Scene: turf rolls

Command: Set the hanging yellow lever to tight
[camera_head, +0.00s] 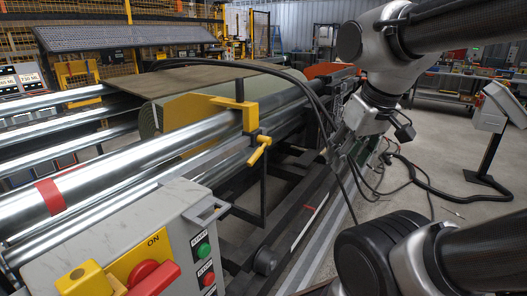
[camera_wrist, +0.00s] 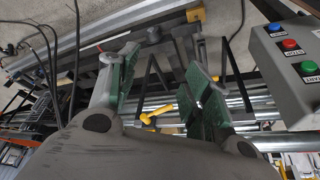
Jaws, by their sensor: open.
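The yellow lever (camera_head: 258,150) hangs below a yellow bracket (camera_head: 240,110) that sits on the shiny roller in the head view. Its handle slants down to the left. In the wrist view a yellow lever (camera_wrist: 155,114) shows beyond the gap between my fingers, apart from them. My gripper (camera_wrist: 162,60) is open and empty, with green pads on its two fingers. In the head view my arm's end is to the right of the lever, and its fingers are hard to make out among cables. I see no marking for tight beside the lever.
A grey control box (camera_head: 140,245) with a red knob and green and red buttons stands in front left. A turf roll (camera_head: 185,115) lies behind the rollers. Black cables hang near my arm.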

